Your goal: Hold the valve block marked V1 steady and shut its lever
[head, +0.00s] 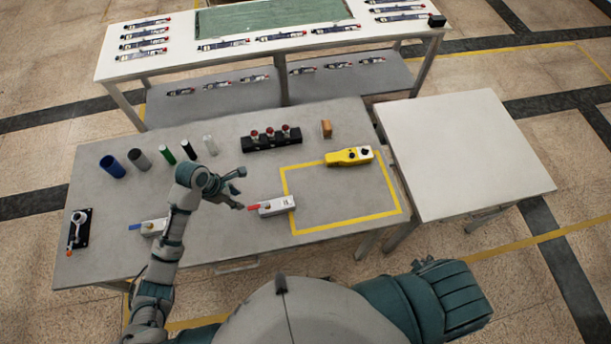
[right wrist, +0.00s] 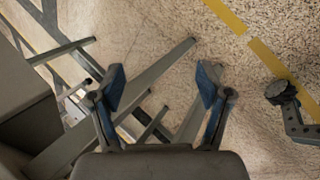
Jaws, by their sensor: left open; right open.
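A grey valve block (head: 276,206) with a red lever (head: 253,207) pointing left sits on the grey table, at the left edge of a yellow outlined area. A second grey valve block (head: 153,228) with a blue lever (head: 135,227) sits further left, partly behind my left arm. The markings are too small to read, so I cannot tell which is V1. My left gripper (head: 238,188) is open and empty, just up and left of the red lever, apparently apart from it. My right gripper (right wrist: 162,87) is open and empty, with floor beyond its fingers.
A black lever fixture (head: 79,230) is at far left. A bare white table (head: 460,155) stands right.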

